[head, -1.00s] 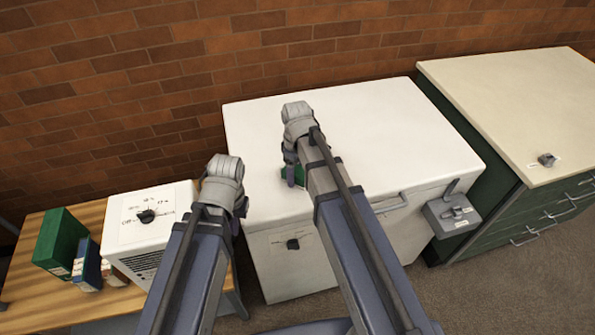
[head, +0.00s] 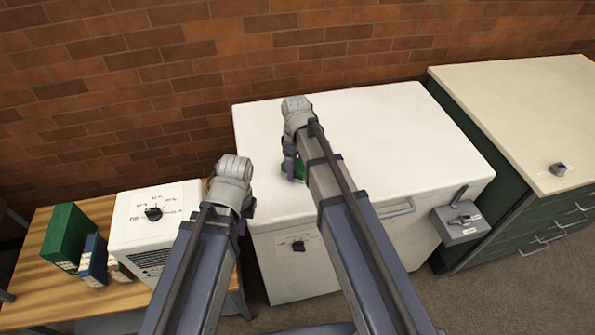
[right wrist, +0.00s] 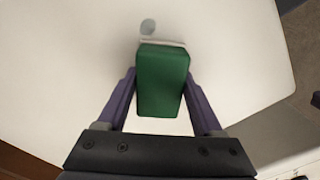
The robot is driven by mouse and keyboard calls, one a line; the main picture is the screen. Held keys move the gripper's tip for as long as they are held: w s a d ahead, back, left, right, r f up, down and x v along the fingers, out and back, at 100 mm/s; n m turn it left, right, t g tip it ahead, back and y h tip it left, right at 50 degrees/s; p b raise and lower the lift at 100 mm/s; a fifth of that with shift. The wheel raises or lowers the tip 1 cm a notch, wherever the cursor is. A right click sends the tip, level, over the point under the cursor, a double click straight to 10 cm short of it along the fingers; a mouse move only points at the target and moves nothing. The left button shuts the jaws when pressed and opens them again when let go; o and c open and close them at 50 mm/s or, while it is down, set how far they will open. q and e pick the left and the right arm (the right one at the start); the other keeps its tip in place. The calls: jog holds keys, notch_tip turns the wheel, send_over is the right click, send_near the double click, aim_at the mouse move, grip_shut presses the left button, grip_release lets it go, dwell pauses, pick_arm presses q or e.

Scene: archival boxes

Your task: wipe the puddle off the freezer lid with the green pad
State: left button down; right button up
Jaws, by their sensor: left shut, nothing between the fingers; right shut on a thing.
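The white freezer lid (head: 400,130) fills the middle of the head view. The green pad (head: 299,169) is at the lid's left part, partly hidden by my right arm. My right gripper (head: 290,168) is shut on it. In the right wrist view the green pad (right wrist: 162,80) sits between the two purple fingers. A small grey round spot (right wrist: 148,27), which looks like the puddle, lies on the lid just beyond the pad's far edge. I cannot make it out in the head view. My left gripper (head: 246,210) is shut and empty near the freezer's front left corner.
A white box with a dial (head: 155,214) and green (head: 66,236) and blue (head: 94,260) boxes stand on a wooden table at left. A green cabinet (head: 520,110) stands at right. A brick wall is behind.

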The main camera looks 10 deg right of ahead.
jog(key=shift+w, duration=1.75)
jog(key=shift+w+r+p, duration=0.1)
jog(key=shift+r+p, duration=0.25)
notch_tip(320, 180, up, 5)
jog(key=p, duration=0.5)
jog(key=shift+r, duration=0.1)
notch_tip(320, 180, up, 3)
jog(key=p, duration=0.3)
